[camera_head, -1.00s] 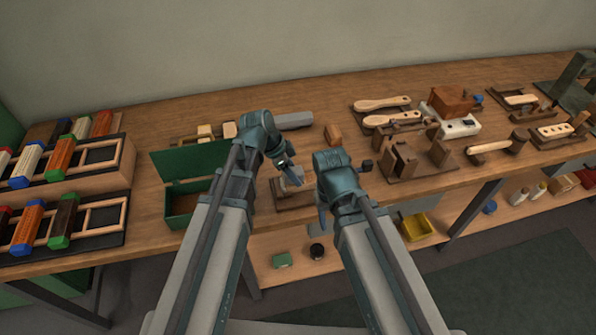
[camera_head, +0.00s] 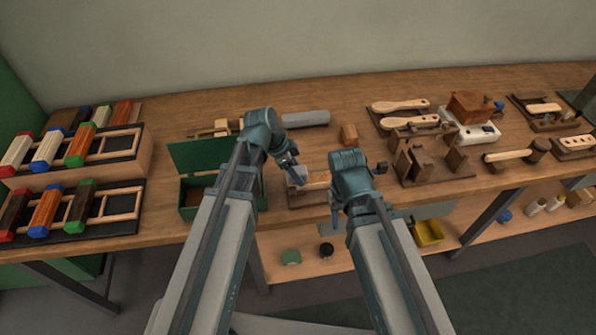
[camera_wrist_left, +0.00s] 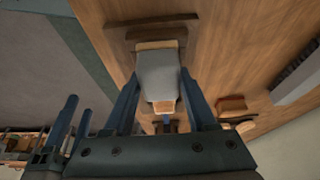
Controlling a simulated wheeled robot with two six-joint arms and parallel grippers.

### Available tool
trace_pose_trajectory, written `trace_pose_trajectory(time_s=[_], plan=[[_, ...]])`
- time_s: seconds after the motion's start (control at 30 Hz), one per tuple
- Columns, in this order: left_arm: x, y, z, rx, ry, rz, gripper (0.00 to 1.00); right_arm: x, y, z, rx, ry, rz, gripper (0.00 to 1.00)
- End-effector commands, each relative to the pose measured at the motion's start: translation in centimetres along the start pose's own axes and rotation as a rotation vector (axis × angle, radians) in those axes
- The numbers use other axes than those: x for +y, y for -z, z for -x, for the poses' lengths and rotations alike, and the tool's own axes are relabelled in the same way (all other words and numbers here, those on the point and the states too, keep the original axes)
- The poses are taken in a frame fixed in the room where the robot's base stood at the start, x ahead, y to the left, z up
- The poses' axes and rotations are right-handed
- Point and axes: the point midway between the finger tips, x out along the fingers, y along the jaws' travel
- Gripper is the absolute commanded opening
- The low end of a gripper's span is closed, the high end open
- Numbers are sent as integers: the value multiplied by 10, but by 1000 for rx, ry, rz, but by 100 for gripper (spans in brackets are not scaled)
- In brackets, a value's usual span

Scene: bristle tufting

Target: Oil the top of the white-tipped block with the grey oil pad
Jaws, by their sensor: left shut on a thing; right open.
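My left gripper (camera_head: 294,168) is shut on the grey oil pad (camera_wrist_left: 160,75), which shows between its fingers in the left wrist view, with a wooden part at its near end. In the head view the pad (camera_head: 299,176) is at the left end of a brown wooden fixture (camera_head: 308,199) near the table's front edge. A pale wooden block (camera_head: 319,178) lies in this fixture. Whether pad and block touch I cannot tell; a white tip cannot be made out on it. My right gripper (camera_head: 337,212) is open, beside the fixture's right end, largely hidden by its wrist.
A green open box (camera_head: 190,199) stands left of the fixture. Racks of coloured blocks (camera_head: 75,203) are at the far left. A grey bar (camera_head: 305,118) and a small brown block (camera_head: 349,135) lie behind. Brown wooden stands (camera_head: 437,167) are to the right.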

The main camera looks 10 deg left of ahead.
Motion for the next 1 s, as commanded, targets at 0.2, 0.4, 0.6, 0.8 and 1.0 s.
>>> trace_pose_trajectory(time_s=[0.2,0.4,0.6,0.8,1.0], plan=[[0,10,22,1,0,0,12,2,-1,24,0,0,0,50],[0,17,40,2,0,0,12,4,-2,43,0,0,0,50],[0,23,54,2,0,0,12,6,-3,58,0,0,0,50],[0,22,53,2,0,0,12,5,-3,57,0,0,0,50],[0,24,55,2,0,0,12,6,-4,59,0,0,0,50]])
